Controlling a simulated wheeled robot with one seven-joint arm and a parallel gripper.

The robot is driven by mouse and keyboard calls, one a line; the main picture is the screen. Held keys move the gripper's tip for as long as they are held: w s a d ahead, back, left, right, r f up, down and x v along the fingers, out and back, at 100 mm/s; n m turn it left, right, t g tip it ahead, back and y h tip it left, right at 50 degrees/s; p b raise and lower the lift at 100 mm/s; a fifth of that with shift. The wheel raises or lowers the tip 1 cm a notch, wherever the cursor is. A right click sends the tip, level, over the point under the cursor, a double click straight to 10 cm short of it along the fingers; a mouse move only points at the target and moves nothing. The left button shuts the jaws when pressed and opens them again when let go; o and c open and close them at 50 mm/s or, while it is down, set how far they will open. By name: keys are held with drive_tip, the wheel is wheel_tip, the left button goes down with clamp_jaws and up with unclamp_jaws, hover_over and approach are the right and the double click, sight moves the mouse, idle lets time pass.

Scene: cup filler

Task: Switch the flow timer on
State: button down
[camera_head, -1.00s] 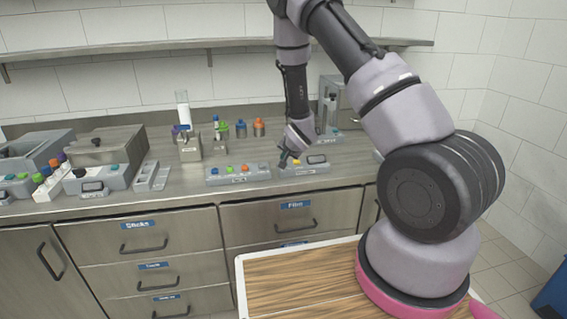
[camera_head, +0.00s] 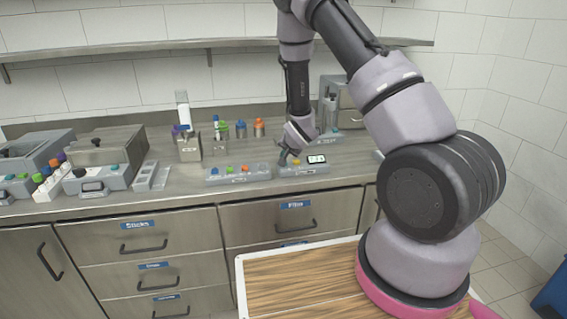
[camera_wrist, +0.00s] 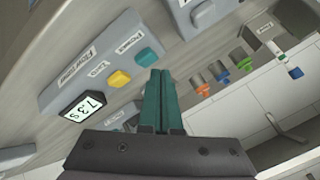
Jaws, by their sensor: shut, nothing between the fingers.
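The flow timer (camera_head: 303,171) is a grey sloped box on the counter in the head view. Its display (camera_head: 316,159) is lit. In the wrist view the flow timer (camera_wrist: 62,78) carries a readable label, a lit display (camera_wrist: 86,106) reading about 7.3 s, a yellow button (camera_wrist: 119,78) and a teal button (camera_wrist: 148,57). My gripper (camera_head: 284,160) is at the left end of the timer. In the wrist view its dark green fingers (camera_wrist: 159,74) are shut and empty, with the tips beside the teal button. I cannot tell whether they touch it.
A similar grey box with coloured buttons (camera_head: 238,177) stands just left of the timer. Behind are small capped bottles (camera_head: 259,129) and a stand with a tall tube (camera_head: 189,148). Several other devices fill the counter's left. A shelf (camera_head: 150,46) runs above.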

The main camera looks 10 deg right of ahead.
wheel_tip(320, 180, up, 6)
idle(0.8)
drive_tip(key=s+d+r, duration=0.2)
drive_tip(key=s+r, duration=0.2)
drive_tip(key=r, duration=0.3)
drive_tip(key=s+d+r+g, duration=0.1)
drive_tip(key=s+r, duration=0.2)
drive_tip(key=r, duration=0.5)
drive_tip(key=s+d+r, duration=0.2)
drive_tip(key=s+r, duration=0.2)
drive_tip(key=r, duration=0.3)
drive_tip(key=s+r+n, duration=0.1)
drive_tip(key=s+r, duration=0.2)
drive_tip(key=s, duration=0.5)
drive_tip(key=s+r+n, duration=0.1)
drive_tip(key=s+r, duration=0.3)
drive_tip(key=s, duration=0.4)
drive_tip(key=s+r+n+g+y, duration=0.1)
drive_tip(key=s+r, duration=0.3)
drive_tip(key=s, duration=0.4)
drive_tip(key=shift+s+a+n, duration=0.25)
drive_tip(key=shift+s+n, duration=0.15)
